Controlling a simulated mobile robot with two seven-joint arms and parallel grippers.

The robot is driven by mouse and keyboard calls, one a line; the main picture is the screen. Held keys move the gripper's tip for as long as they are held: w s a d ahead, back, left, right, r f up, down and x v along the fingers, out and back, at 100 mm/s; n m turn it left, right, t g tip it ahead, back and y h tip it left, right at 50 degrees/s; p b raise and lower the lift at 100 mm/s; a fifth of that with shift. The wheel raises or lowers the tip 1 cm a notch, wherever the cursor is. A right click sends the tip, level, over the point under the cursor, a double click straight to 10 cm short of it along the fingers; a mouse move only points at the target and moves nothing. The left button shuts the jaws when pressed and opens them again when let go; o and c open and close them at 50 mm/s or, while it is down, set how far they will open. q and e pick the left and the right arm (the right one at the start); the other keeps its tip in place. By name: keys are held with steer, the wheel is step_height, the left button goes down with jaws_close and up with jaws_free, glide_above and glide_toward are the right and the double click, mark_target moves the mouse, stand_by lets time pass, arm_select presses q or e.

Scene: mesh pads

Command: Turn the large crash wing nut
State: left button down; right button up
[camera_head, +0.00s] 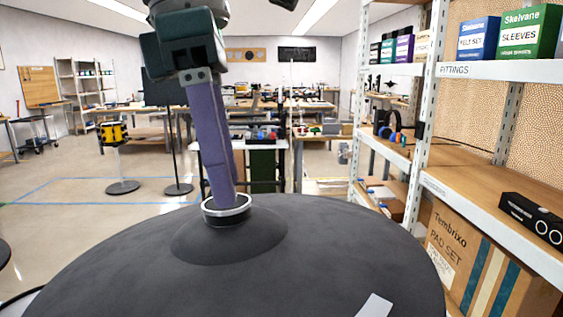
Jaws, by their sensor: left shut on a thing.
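The large crash (330,262) is a wide dark grey pad that fills the bottom of the view, with a raised bell in its middle. On top of the bell is a black collar with a silver ring (228,213). My left gripper (221,203) comes down from above, and its long purple fingers reach into the ring. They are shut on the wing nut, which the fingers and ring hide. My right gripper is not in view.
A white shelf unit (480,70) with boxes, headphones and a Tembrixo carton (470,265) stands close on the right. A yellow drum (112,133) on a stand is at left, beyond the crash. Workbenches fill the back. Open floor lies at left.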

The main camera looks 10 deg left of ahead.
mark_target(210, 200)
arm_select(q)
steer(key=shift+r, duration=0.1)
steer(key=shift+c, duration=1.4)
jaws_free()
step_height(210, 200, up, 10)
steer(key=a+p, duration=0.1)
steer(key=p, duration=0.6)
steer(key=shift+w+a, duration=0.15)
steer(key=shift+a, duration=0.2)
